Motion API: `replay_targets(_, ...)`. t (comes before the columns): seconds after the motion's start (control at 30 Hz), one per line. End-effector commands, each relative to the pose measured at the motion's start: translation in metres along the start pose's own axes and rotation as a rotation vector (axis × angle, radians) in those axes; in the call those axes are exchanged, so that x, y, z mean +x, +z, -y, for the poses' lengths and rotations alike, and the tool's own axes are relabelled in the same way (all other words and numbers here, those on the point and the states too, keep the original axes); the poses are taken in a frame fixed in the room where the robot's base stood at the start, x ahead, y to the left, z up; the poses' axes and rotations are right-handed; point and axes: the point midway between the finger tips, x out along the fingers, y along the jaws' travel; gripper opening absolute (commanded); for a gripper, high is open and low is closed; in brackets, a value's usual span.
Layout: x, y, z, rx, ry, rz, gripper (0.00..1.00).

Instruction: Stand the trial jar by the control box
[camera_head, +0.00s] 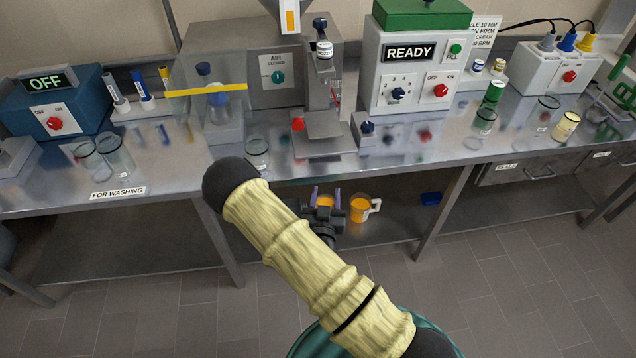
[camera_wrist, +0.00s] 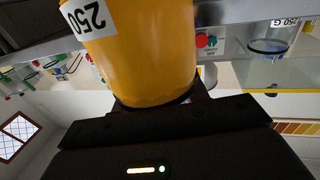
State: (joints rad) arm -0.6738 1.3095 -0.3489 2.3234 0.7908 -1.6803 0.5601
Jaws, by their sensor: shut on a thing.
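My gripper (camera_head: 326,198) is low in front of the bench's front edge, with its purple fingertips on either side of an orange vessel (camera_head: 325,202). In the wrist view this orange vessel (camera_wrist: 145,55) is close up, with a white label reading 250; it is held upright while that picture is upside down. I take it for the trial jar, but no label confirms this. A grey box with a READY display and green top (camera_head: 370,75) and a blue box with an OFF display (camera_head: 50,103) stand on the bench; neither is named as the control box.
Empty glass beakers (camera_head: 115,155) stand by the FOR WASHING label, and another beaker (camera_head: 257,150) near the front edge. Bare bench top (camera_head: 430,157) shows before the READY box.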

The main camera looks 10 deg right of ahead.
Motion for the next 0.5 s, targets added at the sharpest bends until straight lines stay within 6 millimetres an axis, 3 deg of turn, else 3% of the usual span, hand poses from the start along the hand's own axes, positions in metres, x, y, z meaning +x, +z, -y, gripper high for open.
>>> replay_targets(0.3,-0.015,0.073,-0.029,-0.002,-0.169,0.011,0.17)
replay_targets(0.5,-0.027,0.1,-0.041,0.009,-0.246,0.02,0.17)
